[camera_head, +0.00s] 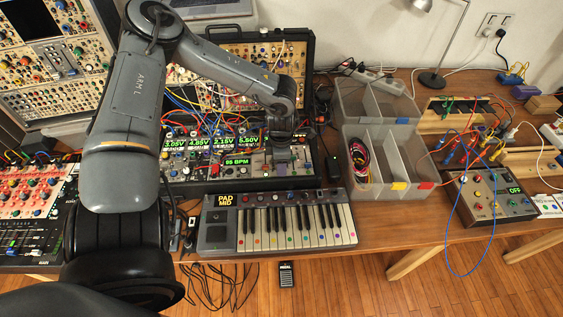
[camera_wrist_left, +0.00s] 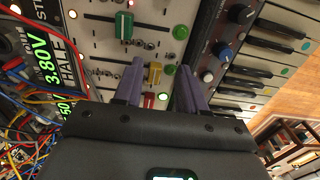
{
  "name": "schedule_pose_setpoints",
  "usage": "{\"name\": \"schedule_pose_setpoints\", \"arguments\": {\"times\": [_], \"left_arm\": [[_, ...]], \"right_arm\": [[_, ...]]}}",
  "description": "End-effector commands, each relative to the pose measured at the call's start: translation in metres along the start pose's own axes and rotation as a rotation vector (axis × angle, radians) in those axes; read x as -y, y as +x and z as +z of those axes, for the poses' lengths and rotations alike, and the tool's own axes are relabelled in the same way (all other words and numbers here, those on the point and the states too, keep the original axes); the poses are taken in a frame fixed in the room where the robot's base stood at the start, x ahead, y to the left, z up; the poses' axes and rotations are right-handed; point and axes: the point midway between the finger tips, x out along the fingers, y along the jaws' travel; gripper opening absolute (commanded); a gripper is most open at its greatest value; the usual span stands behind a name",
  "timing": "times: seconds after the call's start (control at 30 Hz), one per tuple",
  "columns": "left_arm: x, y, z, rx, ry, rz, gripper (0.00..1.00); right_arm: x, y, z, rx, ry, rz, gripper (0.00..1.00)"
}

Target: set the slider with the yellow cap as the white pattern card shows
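The slider's yellow cap (camera_wrist_left: 155,73) shows in the left wrist view between the two purple-grey fingers of my left gripper (camera_wrist_left: 161,72). The fingers stand apart with a gap; the cap looks closer to the left finger, and I cannot tell whether it touches. In the head view my left gripper (camera_head: 281,158) is over the right part of the synth case (camera_head: 240,178), hiding the yellow cap there. A white card (camera_head: 549,204) lies at the far right edge, partly cut off; its pattern is too small to read. My right gripper is not in view.
A green cap (camera_wrist_left: 124,26) and a red cap (camera_wrist_left: 149,100) sit close to the yellow one. A keyboard (camera_head: 278,222) stands in front of the case. Clear bins (camera_head: 390,150) stand to the right. Patch cables crowd the case's left part.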

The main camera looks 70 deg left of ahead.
Motion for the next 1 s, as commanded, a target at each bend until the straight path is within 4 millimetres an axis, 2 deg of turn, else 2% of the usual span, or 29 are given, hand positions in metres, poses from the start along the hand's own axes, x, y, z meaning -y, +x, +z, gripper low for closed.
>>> {"name": "schedule_pose_setpoints", "arguments": {"times": [0.23, 0.37, 0.8, 1.0], "left_arm": [[-0.001, 0.000, 0.000, 0.000, -0.001, 0.001, 0.40], [-0.001, -0.009, 0.000, 0.001, 0.000, 0.002, 0.40], [-0.001, -0.080, 0.000, 0.002, 0.000, 0.003, 0.40], [0.000, -0.101, 0.000, 0.001, 0.000, 0.002, 0.40]], "right_arm": [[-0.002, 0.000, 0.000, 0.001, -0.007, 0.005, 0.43], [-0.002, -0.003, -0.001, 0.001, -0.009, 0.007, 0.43], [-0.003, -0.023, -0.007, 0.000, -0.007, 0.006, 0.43], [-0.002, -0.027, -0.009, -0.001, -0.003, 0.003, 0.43]]}}
